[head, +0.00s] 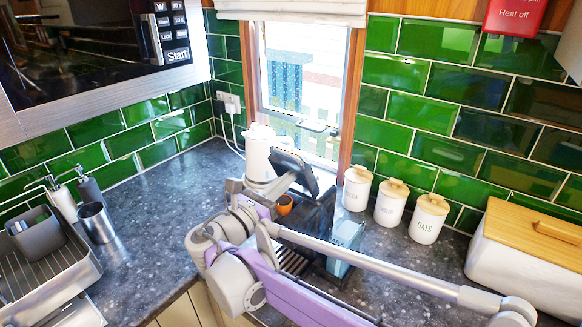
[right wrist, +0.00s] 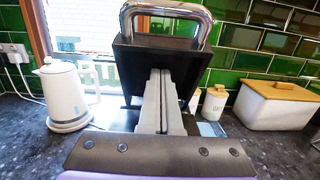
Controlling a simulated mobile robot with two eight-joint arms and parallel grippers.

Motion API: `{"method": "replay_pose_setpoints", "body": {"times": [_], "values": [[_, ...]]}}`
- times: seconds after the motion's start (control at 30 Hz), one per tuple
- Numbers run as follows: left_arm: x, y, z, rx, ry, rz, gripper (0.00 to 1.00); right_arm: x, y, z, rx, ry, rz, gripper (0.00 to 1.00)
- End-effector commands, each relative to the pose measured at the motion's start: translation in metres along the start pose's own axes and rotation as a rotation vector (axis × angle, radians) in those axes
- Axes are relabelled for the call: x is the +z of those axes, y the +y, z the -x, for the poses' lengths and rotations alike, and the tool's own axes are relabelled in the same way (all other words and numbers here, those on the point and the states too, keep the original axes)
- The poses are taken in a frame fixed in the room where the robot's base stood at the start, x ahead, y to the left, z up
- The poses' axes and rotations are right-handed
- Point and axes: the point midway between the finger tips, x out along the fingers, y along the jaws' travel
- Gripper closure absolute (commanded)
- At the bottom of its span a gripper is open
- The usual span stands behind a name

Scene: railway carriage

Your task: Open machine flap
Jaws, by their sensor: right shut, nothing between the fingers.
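The machine (head: 318,222) is a dark coffee machine on the counter by the window, largely hidden behind my right arm. Its black flap (head: 297,170) stands raised and tilted above the body. In the right wrist view the flap (right wrist: 125,65) is a black panel facing me, with a chrome arched handle (right wrist: 165,8) at its top. My right gripper (head: 288,183) is shut and empty. Its grey fingertips (right wrist: 160,75) lie in front of the black panel, below the handle; I cannot tell whether they touch it. My left gripper is not in view.
A white kettle (head: 262,150) stands just behind the machine. Several white canisters (head: 390,202) and a bread bin (head: 525,262) stand to the right. A dish rack (head: 50,275) is at left, with clear counter between.

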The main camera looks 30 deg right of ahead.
Motion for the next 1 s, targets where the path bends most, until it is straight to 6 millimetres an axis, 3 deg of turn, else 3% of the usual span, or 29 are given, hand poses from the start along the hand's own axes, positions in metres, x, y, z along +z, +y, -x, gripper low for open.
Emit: {"method": "replay_pose_setpoints", "body": {"times": [0.33, 1.0], "values": [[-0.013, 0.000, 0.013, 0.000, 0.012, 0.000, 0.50, 0.021, 0.000, -0.012, 0.000, -0.001, -0.001, 1.00], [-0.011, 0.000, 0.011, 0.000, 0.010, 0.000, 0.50, 0.017, 0.000, -0.017, 0.001, 0.000, 0.000, 1.00]]}}
